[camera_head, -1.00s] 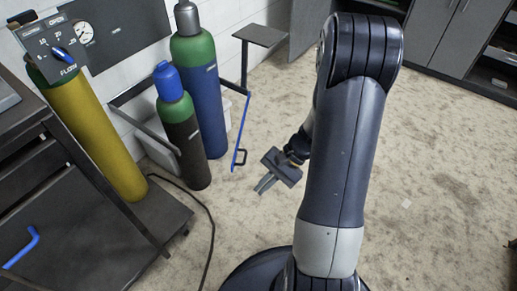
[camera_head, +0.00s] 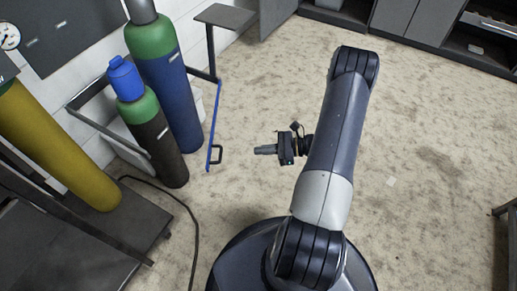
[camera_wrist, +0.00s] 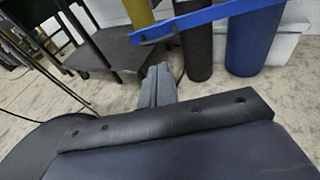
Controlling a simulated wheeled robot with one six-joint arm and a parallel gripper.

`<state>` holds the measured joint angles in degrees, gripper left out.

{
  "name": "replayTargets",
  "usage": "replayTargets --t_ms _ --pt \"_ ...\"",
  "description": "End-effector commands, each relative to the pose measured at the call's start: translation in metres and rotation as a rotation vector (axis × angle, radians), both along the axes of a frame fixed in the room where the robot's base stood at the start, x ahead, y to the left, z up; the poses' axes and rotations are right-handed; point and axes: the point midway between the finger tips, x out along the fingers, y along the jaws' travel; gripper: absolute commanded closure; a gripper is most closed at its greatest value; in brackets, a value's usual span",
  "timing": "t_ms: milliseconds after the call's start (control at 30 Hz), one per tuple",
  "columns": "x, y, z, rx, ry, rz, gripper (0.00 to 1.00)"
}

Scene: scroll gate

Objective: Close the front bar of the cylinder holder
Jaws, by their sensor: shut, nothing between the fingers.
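The cylinder holder is a grey frame (camera_head: 88,119) against the wall. Its blue front bar (camera_head: 214,122) stands swung out to the right of the cylinders, with a small dark handle (camera_head: 217,154) at its near end. In the holder stand a blue cylinder with a green top (camera_head: 176,105) and a dark cylinder with a blue cap (camera_head: 158,140). My gripper (camera_head: 258,150) is shut and empty, to the right of the handle and apart from it. In the wrist view the shut fingers (camera_wrist: 158,85) point toward the blue bar (camera_wrist: 205,17), which crosses the top.
A yellow cylinder (camera_head: 60,145) stands on a dark cart (camera_head: 105,225) at left. A black hose (camera_head: 190,215) runs along the floor. A grey shelf (camera_head: 226,16) is behind the bar. The floor (camera_head: 250,105) between bar and arm is clear.

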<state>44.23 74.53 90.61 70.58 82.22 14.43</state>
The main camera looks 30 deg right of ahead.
Motion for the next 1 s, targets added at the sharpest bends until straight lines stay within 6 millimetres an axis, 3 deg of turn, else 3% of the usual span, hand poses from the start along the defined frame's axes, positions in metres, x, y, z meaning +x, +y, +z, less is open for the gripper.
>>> replayTargets --t_ms 300,500,700,1000 --pt "0.029 0.060 -0.017 0.000 0.000 0.008 1.00" --pt "0.043 0.086 -0.023 -0.002 -0.001 0.005 1.00" --pt "0.049 0.097 -0.024 -0.001 -0.001 0.003 1.00" --pt "0.050 0.099 -0.024 -0.002 -0.001 0.002 1.00"
